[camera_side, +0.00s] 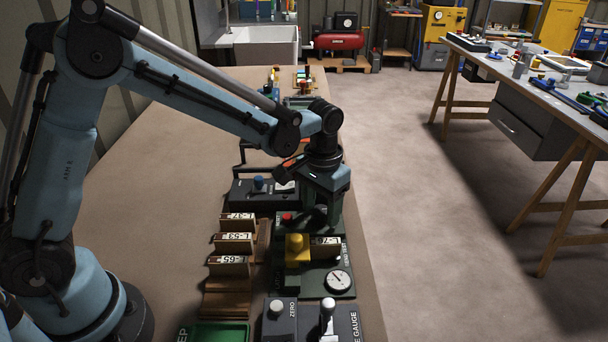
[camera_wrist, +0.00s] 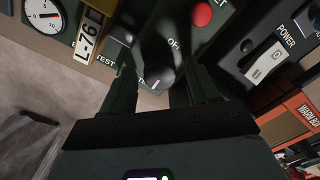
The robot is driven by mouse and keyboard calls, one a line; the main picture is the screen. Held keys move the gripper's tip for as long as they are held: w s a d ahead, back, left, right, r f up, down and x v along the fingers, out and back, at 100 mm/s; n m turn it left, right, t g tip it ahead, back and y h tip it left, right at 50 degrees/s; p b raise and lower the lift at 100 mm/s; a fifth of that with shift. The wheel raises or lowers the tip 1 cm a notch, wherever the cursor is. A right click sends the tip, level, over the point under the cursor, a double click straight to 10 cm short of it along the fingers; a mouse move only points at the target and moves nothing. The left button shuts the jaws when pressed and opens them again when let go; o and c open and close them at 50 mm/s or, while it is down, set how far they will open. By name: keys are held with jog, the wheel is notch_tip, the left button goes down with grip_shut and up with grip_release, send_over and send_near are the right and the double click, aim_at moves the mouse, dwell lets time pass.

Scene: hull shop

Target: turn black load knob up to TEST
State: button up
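The black load knob (camera_wrist: 158,65) shows in the wrist view on a dark green panel, with OFF lettering at its upper right and TEST lettering to its left. Its exact pointer angle is hard to make out. My gripper (camera_wrist: 152,88) points at the panel with one finger on each side of the knob. The fingers stand apart, and a gap shows beside the left finger; I cannot tell whether the right one touches.
A red button (camera_wrist: 201,15) is close by the knob. An L-76 tag (camera_wrist: 88,37) and a dial gauge (camera_wrist: 44,17) are on the same unit. A POWER switch box (camera_wrist: 268,60) stands to the right. A yellow block (camera_side: 297,250) is beside the tag in the side view.

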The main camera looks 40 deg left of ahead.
aim_at(321, 209)
jog(key=shift+r, duration=0.1)
notch_tip(321, 209, up, 12)
dwell(0.8)
jog(key=shift+n, duration=0.6)
notch_tip(321, 209, down, 12)
jog(key=shift+f, duration=0.15)
jog(key=shift+c, duration=0.3)
